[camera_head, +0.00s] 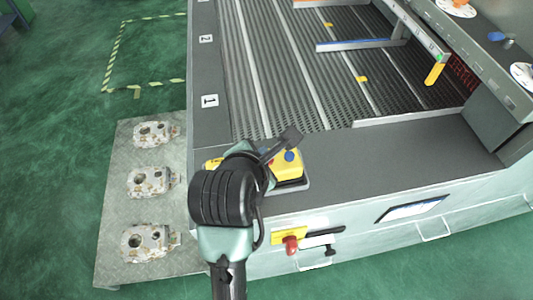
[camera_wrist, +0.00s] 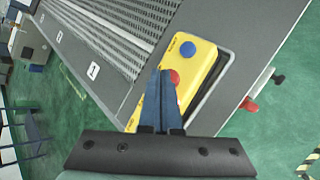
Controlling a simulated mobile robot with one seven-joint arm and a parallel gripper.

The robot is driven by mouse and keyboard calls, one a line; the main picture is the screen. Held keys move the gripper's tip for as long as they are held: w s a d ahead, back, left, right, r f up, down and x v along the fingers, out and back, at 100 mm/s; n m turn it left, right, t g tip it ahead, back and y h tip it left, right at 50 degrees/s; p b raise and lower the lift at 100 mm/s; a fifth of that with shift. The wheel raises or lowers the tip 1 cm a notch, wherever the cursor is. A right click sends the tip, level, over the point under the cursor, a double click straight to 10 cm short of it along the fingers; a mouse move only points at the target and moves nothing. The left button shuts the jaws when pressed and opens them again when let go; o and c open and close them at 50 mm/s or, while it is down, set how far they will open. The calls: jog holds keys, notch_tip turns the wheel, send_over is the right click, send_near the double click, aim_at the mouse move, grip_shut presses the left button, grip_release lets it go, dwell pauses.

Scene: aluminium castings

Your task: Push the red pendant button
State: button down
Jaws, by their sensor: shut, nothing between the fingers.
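The yellow pendant (camera_head: 292,172) lies on the grey machine ledge, partly hidden by my arm; it also shows in the wrist view (camera_wrist: 200,68). Its blue button (camera_wrist: 187,49) is at the far end and shows in the head view (camera_head: 289,156). The red button (camera_wrist: 174,77) sits nearer the middle, beside my fingertips and partly covered by them in the wrist view. I cannot see it in the head view. My gripper (camera_wrist: 161,73) is shut and empty, over the pendant; it also shows in the head view (camera_head: 291,138). I cannot tell whether the fingertips touch the button.
The front panel below the ledge has a red knob (camera_head: 291,244) on a yellow plate. A plate on the left (camera_head: 115,200) bears three castings. A slatted bed (camera_head: 300,70) with a raised bar (camera_head: 355,44) lies behind. The ledge to the right (camera_head: 400,155) is clear.

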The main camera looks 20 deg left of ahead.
jog(key=shift+r+p, duration=0.3)
jog(key=shift+r, duration=0.3)
notch_tip(320, 180, up, 5)
jog(key=p, duration=0.4)
jog(key=shift+p, duration=0.4)
dwell(0.4)
jog(key=w+d+r+m+t+b, duration=0.1)
jog(key=w+d+r+m+t, duration=0.2)
jog(key=r, duration=0.4)
jog(key=w+d+r+m+t+b, duration=0.1)
jog(key=w+r+m+t, duration=0.1)
jog(key=r+m, duration=0.4)
jog(key=w+d+r+m+t+b, duration=0.1)
jog(key=w+d+r+m+t, duration=0.2)
jog(key=r, duration=0.4)
jog(key=s+d+r+m+t+b, duration=0.1)
jog(key=s+d+r+m+t, duration=0.1)
jog(key=r, duration=0.5)
jog(key=s+d+r+m+t+h+b, duration=0.1)
jog(key=s+d+r+m+t, duration=0.1)
jog(key=s+r+m+t, duration=0.3)
jog(key=s+d+r+m+t, duration=0.3)
jog(key=s+r+m, duration=0.2)
jog(key=r+m, duration=0.5)
jog(key=shift+r+h+b, duration=0.3)
jog(key=shift+r+b, duration=0.1)
jog(key=shift+r, duration=0.15)
